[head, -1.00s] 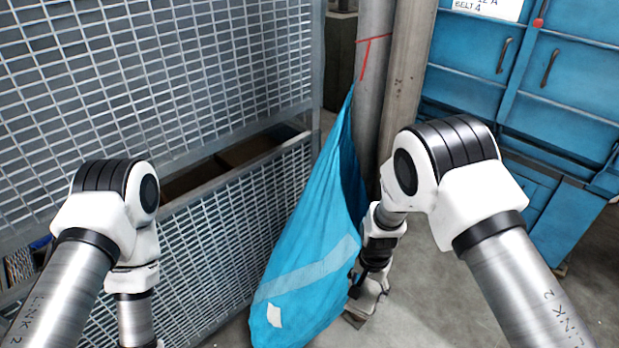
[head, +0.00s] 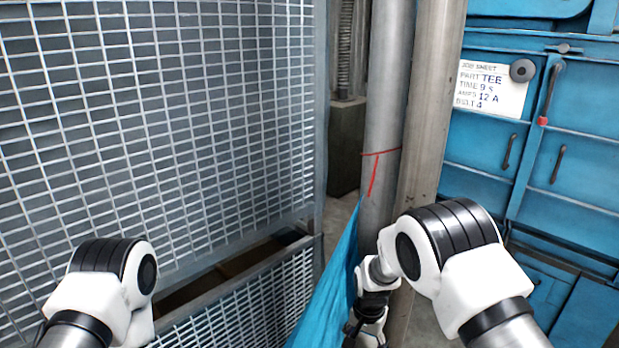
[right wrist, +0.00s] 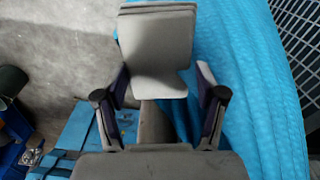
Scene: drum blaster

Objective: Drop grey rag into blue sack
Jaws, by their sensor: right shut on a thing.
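The blue sack (head: 335,285) hangs beside the metal post in the head view, and its lower part is cut off by the bottom edge. It fills the right side of the right wrist view (right wrist: 255,80). My right gripper (right wrist: 160,82) is shut on a pale grey, folded piece, the grey rag (right wrist: 157,45), which sticks out beyond the fingers. The rag is beside the sack in that view; whether it is over the opening I cannot tell. In the head view the right gripper is only partly seen at the bottom edge, right of the sack. My left gripper is out of view.
A grey wire-mesh cage (head: 170,120) stands at the left and behind the sack. Round metal posts (head: 390,110) rise behind the sack. A blue cabinet (head: 570,210) with a job sheet (head: 490,88) is at the right. Concrete floor (right wrist: 60,60) shows in the wrist view.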

